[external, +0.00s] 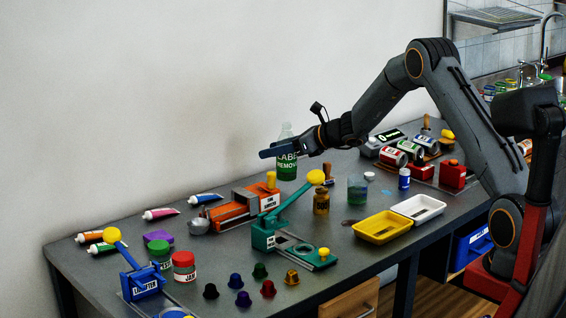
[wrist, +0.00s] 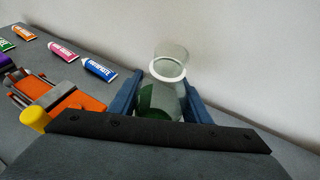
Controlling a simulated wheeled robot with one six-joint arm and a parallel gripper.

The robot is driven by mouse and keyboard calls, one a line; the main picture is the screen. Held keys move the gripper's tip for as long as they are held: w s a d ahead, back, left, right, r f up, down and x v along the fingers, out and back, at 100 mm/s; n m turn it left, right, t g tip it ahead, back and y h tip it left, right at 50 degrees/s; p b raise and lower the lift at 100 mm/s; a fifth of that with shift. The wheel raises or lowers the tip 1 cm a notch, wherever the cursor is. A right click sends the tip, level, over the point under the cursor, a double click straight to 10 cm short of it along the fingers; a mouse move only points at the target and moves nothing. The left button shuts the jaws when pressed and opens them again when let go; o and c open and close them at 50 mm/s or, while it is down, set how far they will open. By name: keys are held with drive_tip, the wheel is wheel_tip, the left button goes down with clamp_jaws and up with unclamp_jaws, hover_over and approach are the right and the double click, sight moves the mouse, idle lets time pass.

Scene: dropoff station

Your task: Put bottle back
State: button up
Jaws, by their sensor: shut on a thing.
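The bottle (external: 287,165) is clear with green liquid and a label whose visible words include "REMOVER". It stands near the back of the table, close to the wall, and looks upright. My gripper (external: 272,151) reaches it from the right, with its fingers around the bottle's upper body. In the wrist view the bottle (wrist: 165,90) sits between the two blue fingers of my gripper (wrist: 158,103), its round opening towards the top. The fingers are shut on it and hide part of its sides. I cannot tell whether its base touches the table.
An orange device (external: 233,208) and a teal lever press (external: 290,235) stand in front of the bottle. Toothpaste tubes (external: 205,198) lie at left. A brown jar (external: 321,201), a glass beaker (external: 357,188) and yellow and white trays (external: 383,227) stand to the right. The wall is close behind.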

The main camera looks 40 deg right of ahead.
drive_tip(key=shift+f+p, duration=0.4)
drive_tip(key=shift+f, duration=1.35)
drive_tip(key=shift+f, duration=0.15)
drive_tip(key=o, duration=1.2)
drive_tip(key=shift+s+d+r, duration=0.1)
drive_tip(key=shift+s+r, duration=0.05)
drive_tip(key=shift+r, duration=0.1)
drive_tip(key=b+v, duration=0.3)
drive_tip(key=v, duration=0.8)
drive_tip(key=shift+s+d, duration=0.1)
drive_tip(key=shift+s, duration=0.2)
drive_tip(key=shift+r, duration=0.1)
